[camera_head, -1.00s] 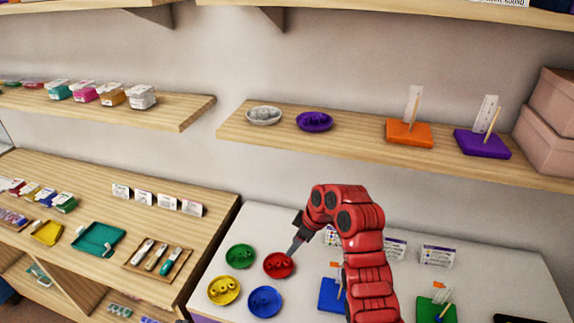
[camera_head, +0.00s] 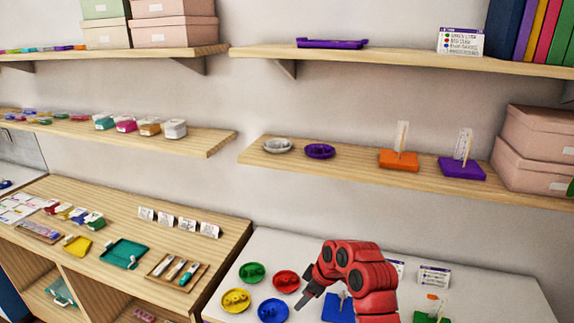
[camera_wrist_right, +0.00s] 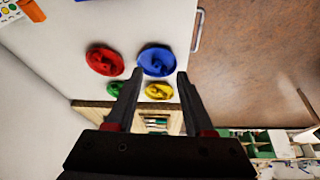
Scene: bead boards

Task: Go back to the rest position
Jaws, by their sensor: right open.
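My right gripper (camera_head: 302,302) hangs at the end of my red arm, over the white table near the bead dishes. In the right wrist view its two dark fingers (camera_wrist_right: 156,88) stand apart with nothing held between them. The red dish (camera_head: 286,281), blue dish (camera_head: 273,311), green dish (camera_head: 251,272) and yellow dish (camera_head: 236,300) sit on the white table, to the left of the gripper. Each appears to hold beads of its own colour. My left gripper is not in view.
A blue board (camera_head: 338,308) stands partly behind my arm, and a green board (camera_head: 428,317) lies right of it. The wooden counter (camera_head: 222,232) is at the left. A shelf (camera_head: 340,172) with orange and purple boards runs above the table.

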